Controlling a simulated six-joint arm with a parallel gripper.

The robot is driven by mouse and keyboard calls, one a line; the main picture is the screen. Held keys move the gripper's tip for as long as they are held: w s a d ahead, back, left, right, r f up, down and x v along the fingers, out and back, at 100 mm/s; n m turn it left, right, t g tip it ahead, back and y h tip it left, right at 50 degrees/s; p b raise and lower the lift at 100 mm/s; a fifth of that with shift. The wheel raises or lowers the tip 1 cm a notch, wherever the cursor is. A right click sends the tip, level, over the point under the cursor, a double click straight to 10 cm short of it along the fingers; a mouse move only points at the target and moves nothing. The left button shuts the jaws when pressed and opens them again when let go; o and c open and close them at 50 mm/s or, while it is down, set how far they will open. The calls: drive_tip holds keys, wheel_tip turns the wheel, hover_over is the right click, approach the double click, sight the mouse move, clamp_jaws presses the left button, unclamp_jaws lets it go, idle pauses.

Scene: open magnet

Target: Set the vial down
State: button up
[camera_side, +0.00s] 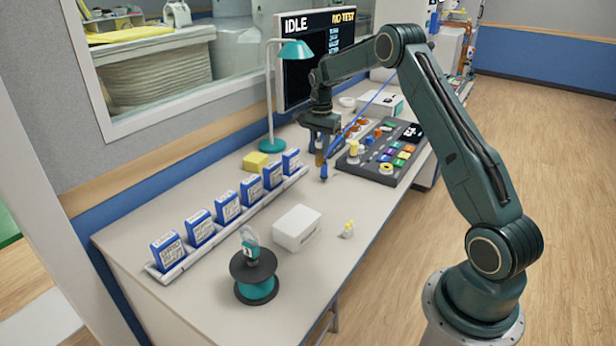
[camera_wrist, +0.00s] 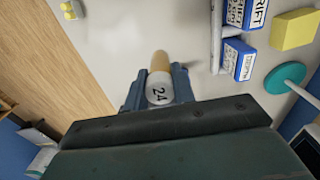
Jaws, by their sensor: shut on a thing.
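My gripper (camera_side: 322,168) is at the far part of the desk, just left of the control panel, with its fingers pointing down. In the wrist view my gripper (camera_wrist: 161,86) is shut around the vial (camera_wrist: 158,90). The vial has a white end marked 24 and a tan-orange body reaching past the fingers. In the side view the vial (camera_side: 319,157) shows only as a small brownish piece between the fingers. The fingertips are close to the desk top (camera_side: 215,277); I cannot tell whether the vial touches it.
A control panel (camera_side: 385,153) with coloured buttons stands right of my gripper. A teal lamp (camera_side: 270,100) and a rail of blue boxes (camera_side: 228,207) stand left. A white box (camera_side: 297,228), a small yellow-topped item (camera_side: 348,228) and a spool (camera_side: 254,278) are nearer. Bare desk lies between.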

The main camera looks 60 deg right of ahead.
drive_tip(key=shift+f, duration=6.35)
drive_tip(key=shift+f, duration=0.15)
drive_tip(key=o, duration=1)
wheel_tip(320, 180, up, 12)
drive_tip(key=shift+r, duration=0.2)
